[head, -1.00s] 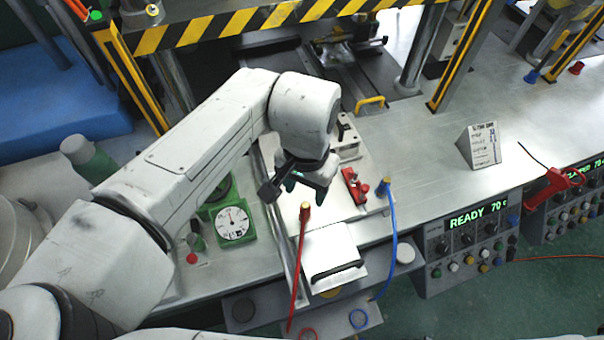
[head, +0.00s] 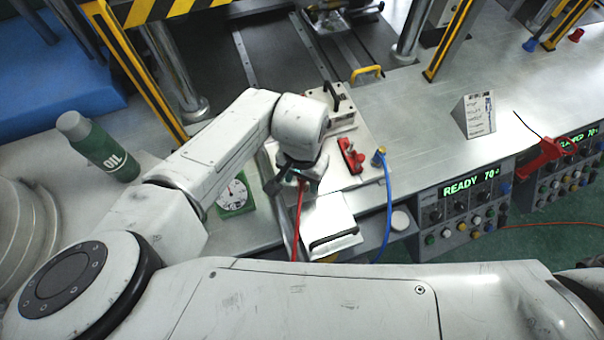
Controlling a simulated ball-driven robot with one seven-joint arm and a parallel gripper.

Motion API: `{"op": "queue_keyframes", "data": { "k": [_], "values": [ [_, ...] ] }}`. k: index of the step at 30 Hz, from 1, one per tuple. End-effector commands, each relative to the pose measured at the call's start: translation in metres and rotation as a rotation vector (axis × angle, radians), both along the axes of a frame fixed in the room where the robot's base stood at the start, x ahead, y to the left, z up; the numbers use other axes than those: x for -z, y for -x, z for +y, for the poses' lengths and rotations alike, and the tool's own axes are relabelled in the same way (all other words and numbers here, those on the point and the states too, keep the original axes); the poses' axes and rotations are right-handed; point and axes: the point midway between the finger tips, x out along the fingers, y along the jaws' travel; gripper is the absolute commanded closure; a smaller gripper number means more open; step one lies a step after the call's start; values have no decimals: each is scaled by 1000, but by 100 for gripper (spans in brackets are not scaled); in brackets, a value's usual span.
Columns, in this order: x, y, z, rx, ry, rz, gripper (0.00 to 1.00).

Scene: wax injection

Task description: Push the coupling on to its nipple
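My gripper (head: 299,183) points down at the top end of the red hose (head: 297,222), near the left edge of the pale base plate. The red hose's coupling is hidden by the gripper, and I cannot tell whether the fingers are shut on it. The blue hose (head: 389,205) rises to a blue and brass coupling (head: 379,158), upright at the plate's right side. A red clamp-like part (head: 350,156) sits on the plate between the two hoses. I cannot make out a bare nipple.
A metal block with a black handle (head: 334,99) stands behind the gripper. A pale box with a black front handle (head: 331,229) lies in front. A control box reading READY (head: 462,205) is at the right.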

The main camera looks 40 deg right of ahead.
Motion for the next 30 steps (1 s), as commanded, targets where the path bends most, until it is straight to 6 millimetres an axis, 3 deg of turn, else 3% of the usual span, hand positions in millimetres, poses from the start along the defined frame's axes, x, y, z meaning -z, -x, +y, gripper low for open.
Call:
{"op": "queue_keyframes", "data": {
  "k": [17,25,26,30],
  "values": [
    [0,0,0,0,0,0,100],
    [0,0,0,0,0,0,100],
    [0,0,0,0,0,0,74],
    [0,0,0,0,0,0,61]
  ]
}}
